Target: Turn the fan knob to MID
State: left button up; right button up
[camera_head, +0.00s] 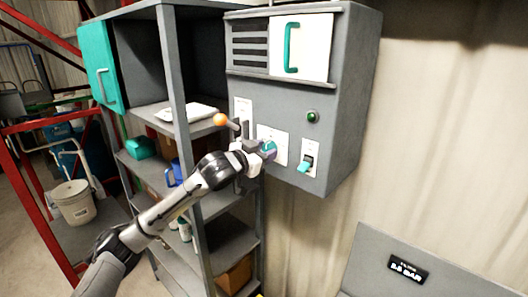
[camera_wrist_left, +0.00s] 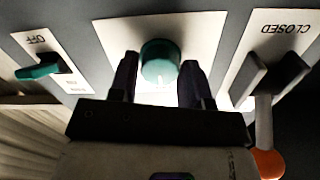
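The round teal fan knob (camera_wrist_left: 160,60) sits on a white plate (camera_wrist_left: 110,33) on the grey control box (camera_head: 345,110). In the wrist view a small white mark shows at the knob's lower edge. The plate's lettering is not readable. My left gripper (camera_wrist_left: 160,72) is open, with one dark finger on each side of the knob and a narrow gap showing at each side. In the head view my left gripper (camera_head: 262,150) is at the box front and hides most of the knob. My right gripper is not in view.
Beside the knob is a lever with an orange ball (camera_head: 221,119) and a plate reading CLOSED (camera_wrist_left: 285,28). On the other side is a teal switch (camera_head: 306,163) by an OFF label (camera_wrist_left: 40,40). A green lamp (camera_head: 313,116) is above. A grey shelf (camera_head: 175,90) stands left.

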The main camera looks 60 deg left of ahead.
pick_arm(q)
jog(key=o, duration=0.4)
jog(key=shift+c, duration=0.2)
jog(key=shift+s, duration=0.1)
jog(key=shift+s+d, duration=0.1)
jog(key=shift+s, duration=0.15)
jog(key=b+v, duration=0.5)
jog(key=v, duration=0.8)
jog(key=shift+d, duration=0.1)
